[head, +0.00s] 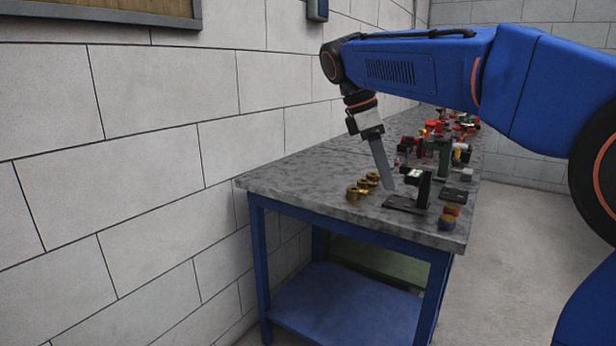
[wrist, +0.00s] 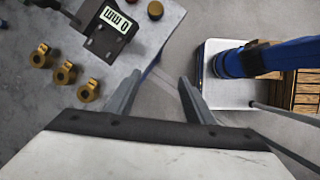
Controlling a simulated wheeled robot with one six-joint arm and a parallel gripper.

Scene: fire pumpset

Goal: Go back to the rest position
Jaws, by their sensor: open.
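My gripper (wrist: 160,95) shows in the wrist view with its two grey fingers spread apart and nothing between them. In the head view my gripper (head: 388,185) hangs at the end of my blue arm, pointing down over the near end of the workbench (head: 300,178). It is close to a dark gauge stand and several brass fittings, and I cannot tell its exact height above them.
Several brass fittings (head: 357,190) sit beside the dark gauge stand (head: 408,203), whose display (wrist: 115,19) reads in the wrist view. Small round pieces (head: 448,218) lie at the bench's right edge. More parts crowd the far bench. A block wall (head: 150,170) stands left; the floor (head: 520,220) right is clear.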

